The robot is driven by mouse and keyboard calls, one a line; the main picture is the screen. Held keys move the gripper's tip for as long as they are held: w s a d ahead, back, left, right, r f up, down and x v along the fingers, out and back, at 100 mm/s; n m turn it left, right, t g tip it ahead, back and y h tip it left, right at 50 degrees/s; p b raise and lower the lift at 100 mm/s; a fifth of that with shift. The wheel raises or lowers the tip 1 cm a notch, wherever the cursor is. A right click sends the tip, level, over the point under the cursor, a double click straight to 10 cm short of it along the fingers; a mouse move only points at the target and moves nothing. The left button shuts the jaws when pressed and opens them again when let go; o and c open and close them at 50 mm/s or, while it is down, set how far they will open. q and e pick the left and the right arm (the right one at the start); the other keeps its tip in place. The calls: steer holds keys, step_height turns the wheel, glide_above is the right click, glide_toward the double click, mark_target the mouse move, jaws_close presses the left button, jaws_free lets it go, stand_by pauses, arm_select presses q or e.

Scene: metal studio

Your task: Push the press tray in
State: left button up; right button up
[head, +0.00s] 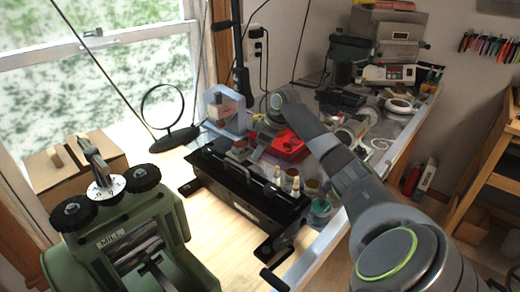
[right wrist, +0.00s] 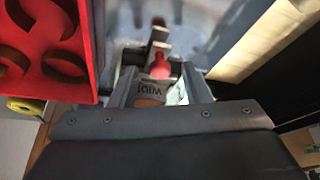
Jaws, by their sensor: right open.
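A small light-blue press-like frame (head: 240,122) stands on the bench by the window post in the head view. I cannot clearly make out its tray there. My right arm reaches over the bench from the right, and its gripper is largely hidden behind its own links. In the right wrist view my right gripper (right wrist: 158,72) is open. A red knob (right wrist: 160,66) and a lettered light piece (right wrist: 152,88) show between its fingers; I cannot tell whether they touch. My left gripper is not in view.
A red holed block (right wrist: 62,45) is close on the left in the wrist view; it also shows in the head view (head: 287,146). A long black tool (head: 245,190) and a green mill (head: 125,240) stand in front. The bench's back is cluttered.

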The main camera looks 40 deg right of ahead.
steer(key=shift+f, duration=0.15)
steer(key=shift+c, duration=0.2)
jaws_close()
steer(key=shift+w, duration=0.15)
